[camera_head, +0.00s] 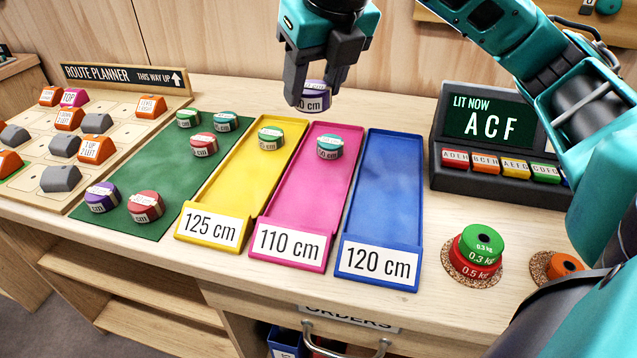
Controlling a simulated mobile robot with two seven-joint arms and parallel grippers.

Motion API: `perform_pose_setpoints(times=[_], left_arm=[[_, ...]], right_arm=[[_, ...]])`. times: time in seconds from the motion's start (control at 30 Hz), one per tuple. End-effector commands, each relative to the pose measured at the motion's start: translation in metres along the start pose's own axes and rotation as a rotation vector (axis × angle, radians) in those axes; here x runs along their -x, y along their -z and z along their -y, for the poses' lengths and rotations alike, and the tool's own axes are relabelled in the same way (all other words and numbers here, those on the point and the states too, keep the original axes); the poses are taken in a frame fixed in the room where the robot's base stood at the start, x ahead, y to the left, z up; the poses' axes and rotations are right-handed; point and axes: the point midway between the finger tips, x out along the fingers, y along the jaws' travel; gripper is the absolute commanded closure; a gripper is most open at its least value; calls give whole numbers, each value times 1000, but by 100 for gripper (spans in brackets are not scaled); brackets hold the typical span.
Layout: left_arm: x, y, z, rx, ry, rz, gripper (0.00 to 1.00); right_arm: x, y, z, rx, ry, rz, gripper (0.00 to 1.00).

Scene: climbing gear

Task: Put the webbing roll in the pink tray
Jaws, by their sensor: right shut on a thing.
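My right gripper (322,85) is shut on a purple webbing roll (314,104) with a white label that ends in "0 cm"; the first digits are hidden. It holds the roll in the air above the far end of the pink tray (305,205), apart from it. The pink tray is labelled "110 cm" and has a teal webbing roll (330,146) near its far end. My left gripper is not in view.
The yellow tray (230,198) on the left holds a green roll (271,138). The blue tray (390,190) on the right is empty. Several rolls lie on a green mat (175,180). A display box (490,150) and stacked weights (476,250) stand right.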

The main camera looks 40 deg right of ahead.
Motion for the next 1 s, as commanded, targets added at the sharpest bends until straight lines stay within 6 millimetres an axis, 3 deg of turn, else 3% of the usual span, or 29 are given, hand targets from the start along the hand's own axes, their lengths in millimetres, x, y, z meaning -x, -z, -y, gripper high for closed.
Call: perform_pose_setpoints(times=[0.03, 0.2, 0.4, 0.67, 0.9, 1.0], left_arm=[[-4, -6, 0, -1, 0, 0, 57], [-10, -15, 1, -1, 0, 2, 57], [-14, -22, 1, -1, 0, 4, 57], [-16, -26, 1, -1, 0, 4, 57], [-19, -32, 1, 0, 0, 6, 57], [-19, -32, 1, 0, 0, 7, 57]], right_arm=[[-18, 8, 1, 0, 3, -5, 80], [-60, 26, 1, 1, 2, -5, 80], [-96, 41, 0, 1, 0, -3, 80], [-113, 48, 0, 0, 1, -2, 80], [-144, 60, 0, 1, 0, -2, 80], [-145, 60, 0, 1, -1, 1, 80]])
